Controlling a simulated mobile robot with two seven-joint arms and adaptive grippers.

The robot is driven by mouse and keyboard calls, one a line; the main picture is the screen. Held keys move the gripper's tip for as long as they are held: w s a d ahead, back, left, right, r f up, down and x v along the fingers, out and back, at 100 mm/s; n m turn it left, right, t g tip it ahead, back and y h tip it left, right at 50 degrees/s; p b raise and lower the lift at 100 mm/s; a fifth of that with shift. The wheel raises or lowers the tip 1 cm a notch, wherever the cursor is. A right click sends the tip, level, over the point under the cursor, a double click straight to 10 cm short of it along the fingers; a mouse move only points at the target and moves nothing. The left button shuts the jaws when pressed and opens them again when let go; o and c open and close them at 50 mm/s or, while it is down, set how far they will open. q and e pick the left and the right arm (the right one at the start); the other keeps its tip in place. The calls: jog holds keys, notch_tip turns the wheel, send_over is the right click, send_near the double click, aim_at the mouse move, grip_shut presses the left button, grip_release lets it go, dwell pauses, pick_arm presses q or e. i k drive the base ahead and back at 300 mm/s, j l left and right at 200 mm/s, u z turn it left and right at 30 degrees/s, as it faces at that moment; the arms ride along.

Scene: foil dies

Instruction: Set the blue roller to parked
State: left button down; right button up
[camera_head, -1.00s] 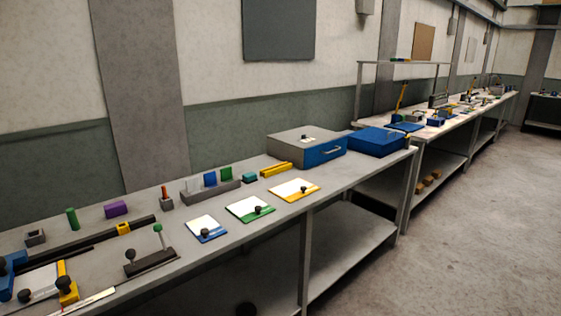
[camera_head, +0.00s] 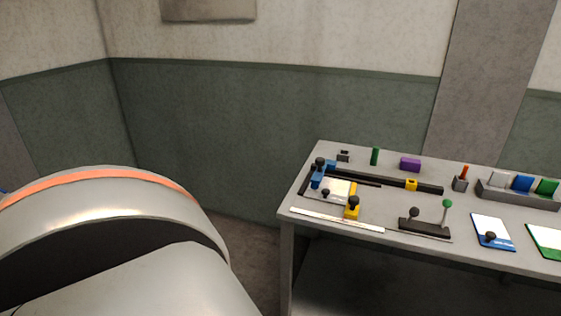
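A blue block with a black knob (camera_head: 319,176) sits at the left end of the workbench. It stands at the left edge of a framed fixture with a pale plate (camera_head: 338,187). It is the likeliest blue roller, but it is too small to be sure, and I cannot tell its setting. A yellow block with a black knob (camera_head: 352,209) stands at the fixture's front right. Neither of my grippers is in view. A large pale part of my own arm with an orange band fills the lower left.
The grey workbench (camera_head: 270,215) has its left end near the picture's middle. Behind the fixture runs a black rail with a yellow slider (camera_head: 411,185). A dark base with two knobbed levers (camera_head: 424,226) stands right of the fixture. Blue and green cards lie further right.

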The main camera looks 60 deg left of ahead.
aim_at(323, 164)
jog(key=u, duration=1.45)
jog(key=j+z, duration=0.75)
jog(key=z, duration=0.15)
jog(key=k+j+z, duration=0.15)
jog(key=j+z, duration=0.3)
jog(key=l, duration=0.1)
